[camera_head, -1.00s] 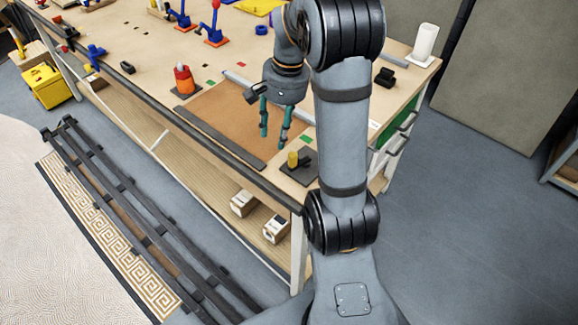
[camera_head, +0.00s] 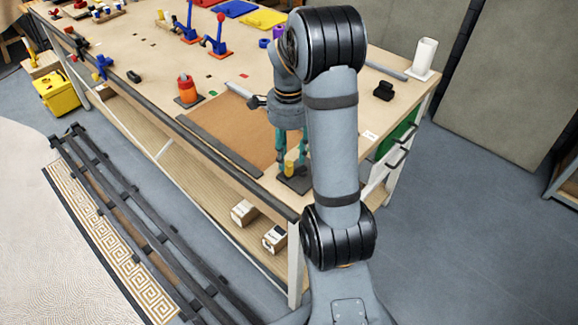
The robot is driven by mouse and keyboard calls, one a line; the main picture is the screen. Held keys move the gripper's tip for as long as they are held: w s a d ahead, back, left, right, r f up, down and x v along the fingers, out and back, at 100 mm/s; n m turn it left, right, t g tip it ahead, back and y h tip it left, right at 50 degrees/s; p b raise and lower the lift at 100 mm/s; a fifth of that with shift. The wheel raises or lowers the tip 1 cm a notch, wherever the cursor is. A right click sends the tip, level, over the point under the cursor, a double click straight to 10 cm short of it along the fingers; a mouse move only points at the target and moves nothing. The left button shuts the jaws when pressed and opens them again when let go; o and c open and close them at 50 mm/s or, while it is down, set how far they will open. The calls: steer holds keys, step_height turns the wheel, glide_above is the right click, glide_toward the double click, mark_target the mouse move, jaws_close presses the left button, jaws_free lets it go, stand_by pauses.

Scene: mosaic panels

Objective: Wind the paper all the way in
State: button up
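A brown sheet, seemingly the paper (camera_head: 230,122), lies flat on the workbench, with a dark bar (camera_head: 215,143) along its front edge. A yellow upright knob (camera_head: 289,167) stands on a dark base plate (camera_head: 296,181) at the near corner of the bench, to the right of the sheet. My gripper (camera_head: 291,157) points down at the knob, with its teal fingers apart, one to either side of it in this view. Whether they touch the knob cannot be told. My arm hides part of the area to the right of the knob.
A red-orange container (camera_head: 187,88) stands left of the sheet. Blue clamps with red knobs (camera_head: 214,42) are farther back. A black block (camera_head: 383,91) and a white cylinder (camera_head: 424,57) are at the right. The workbench (camera_head: 150,95) has free surface left of the container.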

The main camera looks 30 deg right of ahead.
mark_target(289, 163)
step_height(289, 163, down, 5)
steer(key=shift+f, duration=0.1)
steer(key=c, duration=0.4)
jaws_close()
stand_by(0.4)
